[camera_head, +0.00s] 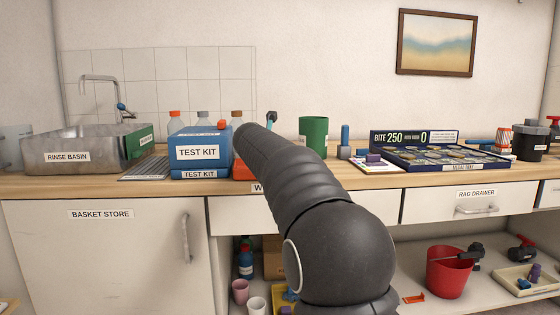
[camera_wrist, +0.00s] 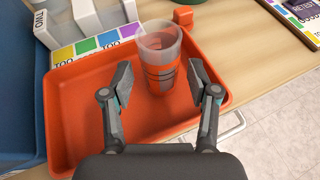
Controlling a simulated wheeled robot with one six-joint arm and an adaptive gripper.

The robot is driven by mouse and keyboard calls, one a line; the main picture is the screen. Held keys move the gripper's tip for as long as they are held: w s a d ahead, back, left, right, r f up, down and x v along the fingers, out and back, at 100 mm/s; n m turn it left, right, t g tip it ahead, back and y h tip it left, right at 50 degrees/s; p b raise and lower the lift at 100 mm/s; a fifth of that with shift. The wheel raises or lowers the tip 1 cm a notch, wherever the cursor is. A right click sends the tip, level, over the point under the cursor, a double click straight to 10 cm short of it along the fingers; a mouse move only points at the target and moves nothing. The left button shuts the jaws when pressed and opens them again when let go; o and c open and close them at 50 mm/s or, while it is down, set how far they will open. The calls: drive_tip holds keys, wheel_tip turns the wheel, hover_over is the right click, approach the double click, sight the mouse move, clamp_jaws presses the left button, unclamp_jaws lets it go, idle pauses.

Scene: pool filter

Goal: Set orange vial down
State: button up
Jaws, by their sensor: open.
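The orange vial (camera_wrist: 161,75) is a clear cup with an orange lower part and grey marks. In the wrist view it stands upright in the orange tray (camera_wrist: 78,120), towards its far side. My gripper (camera_wrist: 158,82) is open, with one finger on each side of the vial and a visible gap at both sides. In the head view my arm hides the vial and most of the gripper; only a sliver of the tray (camera_head: 242,172) shows beside the test kit.
The blue test kit (camera_head: 200,152) stands directly left of the tray. A colour chart (camera_wrist: 95,46) and white blocks (camera_wrist: 88,14) lie at the tray's far edge. A small orange piece (camera_wrist: 183,16) sits by the far rim. Bare counter (camera_wrist: 258,62) lies right of the tray.

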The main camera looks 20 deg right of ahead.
drive_tip(key=v, duration=0.9)
drive_tip(key=shift+s+a, duration=0.2)
drive_tip(key=shift+s, duration=0.1)
drive_tip(key=shift+s, duration=0.1)
drive_tip(key=s+a+f+m+g+y, duration=0.1)
drive_tip(key=s+a+f+m+y, duration=0.1)
drive_tip(key=s+f+m, duration=0.7)
drive_tip(key=s+a+f+m+g+y, duration=0.2)
drive_tip(key=s+f+m, duration=0.7)
drive_tip(key=s, duration=0.9)
drive_tip(key=s+a+f+m+g+y, duration=0.2)
drive_tip(key=s+a+f+m+y, duration=0.1)
drive_tip(key=s+f+m, duration=0.6)
drive_tip(key=s+m, duration=0.1)
drive_tip(key=s, duration=0.3)
drive_tip(key=shift+s+a+m+y, duration=0.35)
drive_tip(key=shift+a+m+y, duration=0.05)
